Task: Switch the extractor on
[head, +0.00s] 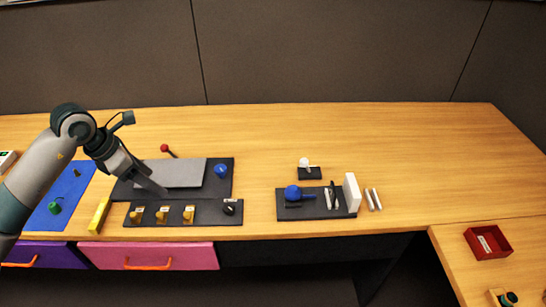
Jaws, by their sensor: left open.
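A dark switch panel (210,218) lies near the front edge of the table. On it stand yellow switches in a row: a left one (136,215), a middle one (162,215) and a right one (188,213), each with a small pale label. A black knob (229,208) sits at the panel's right end. The labels are too small to read, so I cannot tell which control is the extractor's. My left gripper (155,189) is open, fingers pointing down-right, above the left part of the panel behind, apart from the switches as far as I can see. My right gripper is not in view.
Behind is a panel with a grey plate (180,172), a blue knob (221,171) and a red-balled lever (166,149). A yellow block (100,215) and blue board (72,195) lie left. The table's back right is clear.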

